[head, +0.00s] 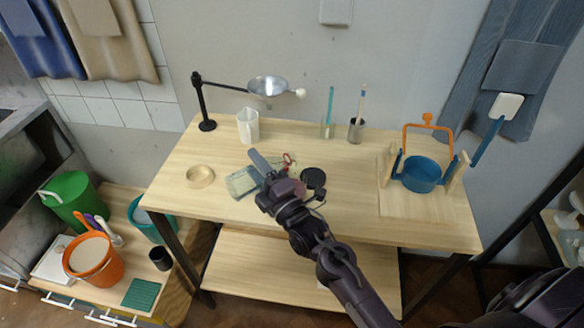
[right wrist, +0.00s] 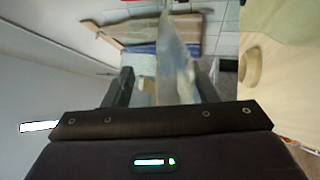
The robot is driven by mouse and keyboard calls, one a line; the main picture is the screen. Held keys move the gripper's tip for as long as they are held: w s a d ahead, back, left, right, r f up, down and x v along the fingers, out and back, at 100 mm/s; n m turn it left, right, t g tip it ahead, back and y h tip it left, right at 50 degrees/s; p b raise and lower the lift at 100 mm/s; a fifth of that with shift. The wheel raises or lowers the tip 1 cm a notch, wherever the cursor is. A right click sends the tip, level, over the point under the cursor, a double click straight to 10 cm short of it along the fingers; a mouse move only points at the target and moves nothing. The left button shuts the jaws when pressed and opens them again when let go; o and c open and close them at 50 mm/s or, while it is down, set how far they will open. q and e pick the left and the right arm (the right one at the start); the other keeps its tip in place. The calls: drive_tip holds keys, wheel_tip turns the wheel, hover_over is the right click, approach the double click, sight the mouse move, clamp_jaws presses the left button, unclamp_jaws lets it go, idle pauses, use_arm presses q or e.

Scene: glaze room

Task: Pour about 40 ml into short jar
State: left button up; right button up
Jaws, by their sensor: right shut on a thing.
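My right gripper (head: 268,182) is over the front middle of the table, its arm coming from the lower right. In the right wrist view its two fingers (right wrist: 162,88) are shut on a pale, partly see-through vessel (right wrist: 176,62). In the head view a pale blue-green boxy thing (head: 240,183) shows beside the gripper; I cannot tell for sure whether it is that vessel. A low round beige pot (head: 201,184), perhaps the short jar, stands to the left, apart from the gripper; it also shows in the right wrist view (right wrist: 251,68). No pouring stream shows. My left gripper is not in view.
A white faceted jug (head: 248,126) and a magnifier stand (head: 207,124) are behind. A black disc (head: 313,178) lies right of the gripper. Two holders with sticks (head: 356,132) stand at the back. A blue pot (head: 420,178) hangs in a wooden frame at right.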

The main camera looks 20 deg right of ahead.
sight(248, 179)
drive_tip(key=shift+a, duration=0.15)
drive_tip(key=shift+s+a+m, duration=0.2)
drive_tip(key=shift+a+m, duration=0.1)
drive_tip(key=shift+a, duration=0.45)
drive_tip(key=shift+a, duration=0.1)
idle(1.2)
drive_tip(key=shift+s, duration=0.1)
drive_tip(key=f+n+b, duration=0.1)
drive_tip(key=f+n+y+b, duration=0.1)
drive_tip(key=n, duration=0.1)
drive_tip(key=shift+a+n+b, duration=0.15)
drive_tip(key=shift+n+b, duration=0.15)
wheel_tip(248, 179, up, 3)
drive_tip(key=shift+f+n+g+y+p, duration=0.2)
drive_tip(key=shift+n+g+y+p, duration=0.15)
drive_tip(key=shift+n+p, duration=0.55)
drive_tip(key=shift+d+r+n, duration=0.1)
drive_tip(key=shift+d+n, duration=0.1)
drive_tip(key=shift+n, duration=0.2)
drive_tip(key=shift+d+r+n+y, duration=0.1)
drive_tip(key=shift+r+n+y, duration=0.25)
drive_tip(key=shift+n, duration=0.25)
